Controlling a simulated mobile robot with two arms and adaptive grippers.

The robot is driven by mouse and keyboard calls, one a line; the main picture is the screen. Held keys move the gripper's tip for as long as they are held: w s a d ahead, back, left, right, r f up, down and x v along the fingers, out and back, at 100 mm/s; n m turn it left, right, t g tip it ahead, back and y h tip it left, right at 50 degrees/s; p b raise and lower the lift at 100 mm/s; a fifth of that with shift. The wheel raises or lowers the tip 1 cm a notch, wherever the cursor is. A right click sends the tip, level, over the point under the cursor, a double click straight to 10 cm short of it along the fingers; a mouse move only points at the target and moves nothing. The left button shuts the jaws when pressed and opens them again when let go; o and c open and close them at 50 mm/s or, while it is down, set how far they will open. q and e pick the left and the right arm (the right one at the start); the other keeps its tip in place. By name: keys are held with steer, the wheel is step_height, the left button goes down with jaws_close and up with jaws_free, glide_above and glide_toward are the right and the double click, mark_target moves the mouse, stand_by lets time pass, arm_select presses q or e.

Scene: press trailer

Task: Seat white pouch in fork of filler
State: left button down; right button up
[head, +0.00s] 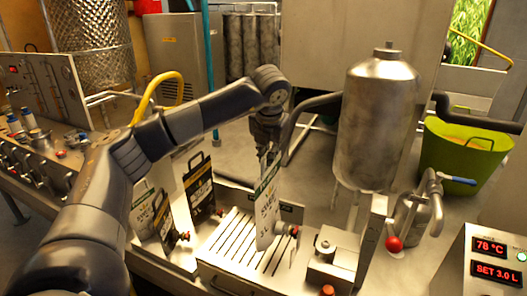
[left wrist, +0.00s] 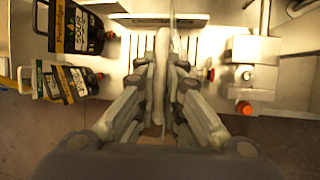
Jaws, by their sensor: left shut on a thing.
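The white pouch (head: 268,210) has a green band and dark lettering, and hangs upright from my left gripper (head: 266,148). It is over the slatted metal tray (head: 233,242). A spout with a red cap shows at its right edge. In the left wrist view, the pouch (left wrist: 162,70) is seen edge-on between the fingers of my left gripper (left wrist: 163,92). The metal block to the right of the pouch looks like the filler (head: 335,250), with an orange knob in front. Its fork cannot be made out clearly. My right gripper is not in view.
Black pouches (head: 199,190) and other pouches stand left of the tray. A steel tank (head: 376,125), a can with a red ball (head: 410,222) and a display box (head: 492,262) are to the right. A green tub (head: 462,158) stands behind.

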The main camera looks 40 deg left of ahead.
arm_select(q)
steer(key=shift+w+d+f, duration=0.15)
steer(key=shift+w+d, duration=0.15)
steer(key=shift+w, duration=0.05)
step_height(320, 180, down, 7)
steer(key=d+b, duration=0.3)
steer(key=b, duration=0.2)
steer(key=shift+w+r, duration=0.2)
steer(key=shift+w, duration=0.1)
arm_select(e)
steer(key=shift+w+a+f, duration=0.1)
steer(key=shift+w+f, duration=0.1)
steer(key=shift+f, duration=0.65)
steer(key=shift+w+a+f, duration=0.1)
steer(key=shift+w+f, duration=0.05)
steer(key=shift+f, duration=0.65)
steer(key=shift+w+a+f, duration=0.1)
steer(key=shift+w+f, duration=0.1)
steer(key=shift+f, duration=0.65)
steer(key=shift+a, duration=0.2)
arm_select(q)
steer(key=shift+f+b, duration=0.55)
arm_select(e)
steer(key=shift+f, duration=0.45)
